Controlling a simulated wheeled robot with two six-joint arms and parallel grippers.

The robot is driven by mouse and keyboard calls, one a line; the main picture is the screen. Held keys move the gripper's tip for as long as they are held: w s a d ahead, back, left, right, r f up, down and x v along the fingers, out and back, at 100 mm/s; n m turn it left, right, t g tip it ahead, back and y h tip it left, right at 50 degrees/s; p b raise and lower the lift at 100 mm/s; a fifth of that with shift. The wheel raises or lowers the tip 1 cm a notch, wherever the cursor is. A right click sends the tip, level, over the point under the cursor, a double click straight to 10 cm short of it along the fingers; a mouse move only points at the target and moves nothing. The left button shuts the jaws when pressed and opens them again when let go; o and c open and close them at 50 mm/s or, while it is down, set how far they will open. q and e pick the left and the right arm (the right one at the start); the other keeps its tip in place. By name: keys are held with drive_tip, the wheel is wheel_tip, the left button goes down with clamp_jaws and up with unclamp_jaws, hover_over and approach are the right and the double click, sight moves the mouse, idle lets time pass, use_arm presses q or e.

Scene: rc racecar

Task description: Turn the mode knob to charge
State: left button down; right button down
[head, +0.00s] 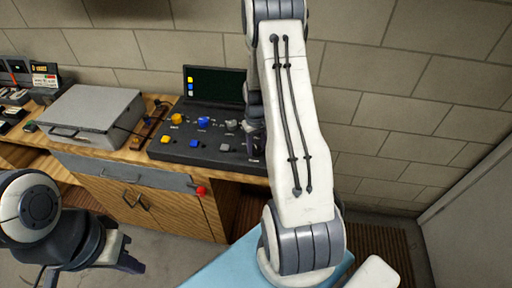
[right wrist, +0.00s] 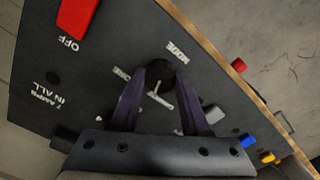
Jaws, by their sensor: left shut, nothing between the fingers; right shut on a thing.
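The mode knob (right wrist: 159,76) is a dark round knob on the black panel (right wrist: 50,75), just below the white word MODE. My right gripper (right wrist: 158,72) is shut on it, one dark finger on either side. White marks show between the fingers below the knob, but I cannot read its setting. A label left of the fingers is partly covered and unreadable. In the head view my right arm hides the knob and the panel's right part. My left gripper (head: 128,262) is shut and empty, low at the left, apart from the bench.
A red switch (right wrist: 78,18) marked OFF sits on the panel. Yellow (head: 177,118), blue (head: 203,122) and grey (head: 232,125) knobs stand left of my right arm. A grey case (head: 90,110) sits on the wooden bench. A red knob (head: 201,190) juts from the bench front.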

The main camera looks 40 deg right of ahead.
sight(256, 149)
drive_tip(key=shift+r, duration=0.1)
idle(0.3)
drive_tip(key=shift+c, duration=1.9)
unclamp_jaws()
wheel_tip(256, 149, up, 10)
drive_tip(key=b, duration=0.2)
drive_tip(key=shift+r, duration=0.2)
